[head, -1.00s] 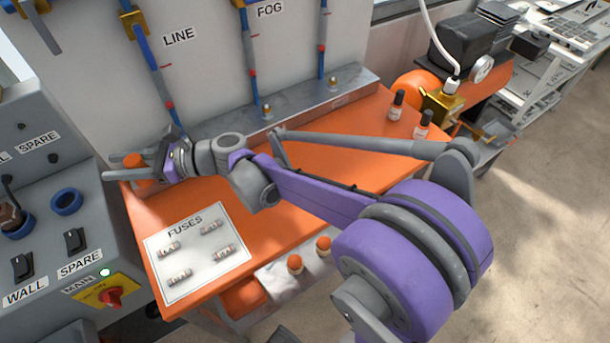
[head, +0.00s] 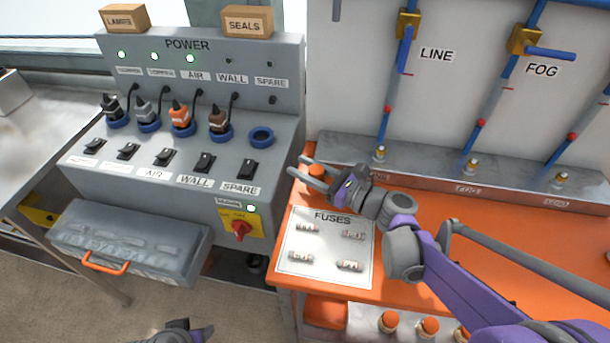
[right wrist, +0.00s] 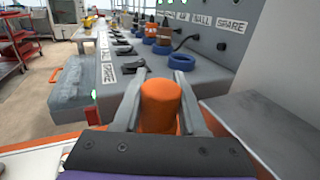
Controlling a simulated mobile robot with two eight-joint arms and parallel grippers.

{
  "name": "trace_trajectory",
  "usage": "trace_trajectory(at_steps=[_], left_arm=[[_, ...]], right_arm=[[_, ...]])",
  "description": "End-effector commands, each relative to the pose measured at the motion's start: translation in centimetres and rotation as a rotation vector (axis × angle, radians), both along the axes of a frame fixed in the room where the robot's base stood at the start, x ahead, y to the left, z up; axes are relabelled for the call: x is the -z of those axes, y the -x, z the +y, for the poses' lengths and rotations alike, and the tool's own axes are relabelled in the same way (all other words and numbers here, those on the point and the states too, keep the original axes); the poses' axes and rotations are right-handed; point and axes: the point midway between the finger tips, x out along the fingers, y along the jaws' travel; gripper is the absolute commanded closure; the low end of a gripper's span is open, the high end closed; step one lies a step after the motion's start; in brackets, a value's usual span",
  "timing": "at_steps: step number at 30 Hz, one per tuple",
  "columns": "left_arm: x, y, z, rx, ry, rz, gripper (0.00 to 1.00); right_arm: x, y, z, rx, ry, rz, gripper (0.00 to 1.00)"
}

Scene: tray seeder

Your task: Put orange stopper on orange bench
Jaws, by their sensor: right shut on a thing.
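The orange stopper (head: 316,171) is between the fingers of my right gripper (head: 308,180), which is shut on it. In the right wrist view the stopper (right wrist: 160,105) is upright, with a finger on each side. In the head view it appears over the back left corner of the orange bench (head: 440,220), beside the power console. I cannot tell whether its base touches the bench. A dark piece at the bottom edge of the head view looks like my left gripper (head: 182,332); its fingers are not clear.
A white fuses mat (head: 325,275) lies in front of the right gripper. The grey power console (head: 190,90) stands left. A metal ledge with valves (head: 450,170) runs along the bench's back. Several orange-topped bottles (head: 428,327) stand on the lower shelf.

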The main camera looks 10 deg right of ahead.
Motion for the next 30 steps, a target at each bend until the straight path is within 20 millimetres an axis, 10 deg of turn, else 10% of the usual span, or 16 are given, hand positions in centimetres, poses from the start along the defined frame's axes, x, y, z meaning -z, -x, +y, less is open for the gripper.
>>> trace_trajectory(at_steps=[15,16,20,30], left_arm=[[1.1,0.0,0.0,0.0,0.0,0.004,0.5],[1.1,0.0,0.0,0.0,0.0,0.004,0.5],[1.0,0.0,0.0,0.0,0.0,0.004,0.5],[0.8,0.0,0.0,0.0,0.0,0.003,0.5]], right_arm=[[2.5,0.0,0.0,0.0,0.0,0.0,1.0],[2.5,0.0,0.0,0.0,0.0,0.0,0.55],[2.4,0.0,0.0,0.0,0.0,0.0,0.32],[2.1,0.0,0.0,0.0,0.0,0.0,0.29]])
